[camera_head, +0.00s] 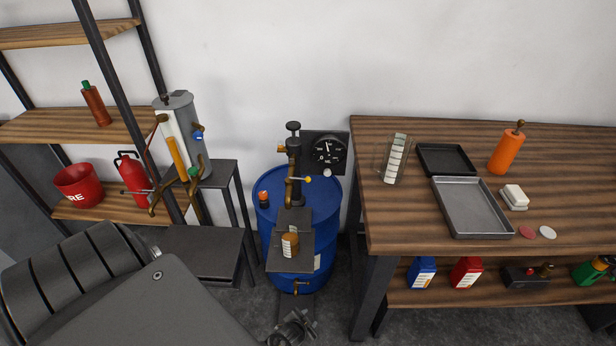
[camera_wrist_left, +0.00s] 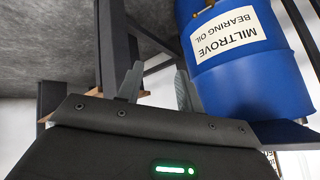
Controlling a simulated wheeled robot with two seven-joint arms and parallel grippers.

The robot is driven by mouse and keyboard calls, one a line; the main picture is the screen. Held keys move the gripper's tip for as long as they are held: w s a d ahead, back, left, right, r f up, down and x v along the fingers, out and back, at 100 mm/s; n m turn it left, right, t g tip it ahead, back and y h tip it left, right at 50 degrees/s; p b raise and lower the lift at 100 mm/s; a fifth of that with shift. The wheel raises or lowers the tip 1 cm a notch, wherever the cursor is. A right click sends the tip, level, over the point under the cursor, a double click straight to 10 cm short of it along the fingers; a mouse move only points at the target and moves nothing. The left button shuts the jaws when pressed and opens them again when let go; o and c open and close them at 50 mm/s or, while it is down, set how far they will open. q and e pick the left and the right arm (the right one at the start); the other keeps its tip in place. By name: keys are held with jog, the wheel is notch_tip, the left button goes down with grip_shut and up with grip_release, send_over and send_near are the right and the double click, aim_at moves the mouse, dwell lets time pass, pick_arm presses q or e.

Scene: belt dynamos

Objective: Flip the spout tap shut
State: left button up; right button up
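A blue drum (camera_head: 265,235) stands against the wall with a dark hand pump (camera_head: 294,165) on top. A brass spout (camera_head: 289,190) hangs on the pump, with a small yellow-tipped lever (camera_head: 307,179) sticking out to the right. A second small brass tap (camera_head: 299,287) shows low on the drum's front. I cannot tell how either is turned. A small amber jar (camera_head: 290,244) stands on a dark plate (camera_head: 288,267) before the drum. In the left wrist view, my left gripper (camera_wrist_left: 158,88) is open and empty, its fingers apart beside the labelled drum (camera_wrist_left: 245,60). My right gripper is out of view.
A wooden workbench (camera_head: 400,225) with trays (camera_head: 473,207) and an orange bottle (camera_head: 507,150) stands close on the drum's right.

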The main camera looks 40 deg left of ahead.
pick_arm(q)
jog(key=w+a+r+t+y, duration=0.2)
jog(key=w+r+t+y, duration=0.15)
jog(key=w+r, duration=1.15)
jog(key=n+t+y, duration=0.1)
jog(key=t+y, duration=0.2)
send_near(308, 182)
jog(key=w+d+f, duration=0.5)
jog(key=d+f, duration=0.1)
jog(key=f, duration=0.2)
jog(key=s+a+r+g+y, duration=0.25)
jog(key=a+r+y, duration=0.2)
jog(key=r, duration=0.25)
jog(key=shift+t, duration=0.5)
jog(key=p+x, duration=0.1)
jog(key=x, duration=0.8)
jog(key=shift+f+p, duration=0.1)
jog(key=shift+p, duration=0.3)
jog(key=shift+w+a, duration=0.35)
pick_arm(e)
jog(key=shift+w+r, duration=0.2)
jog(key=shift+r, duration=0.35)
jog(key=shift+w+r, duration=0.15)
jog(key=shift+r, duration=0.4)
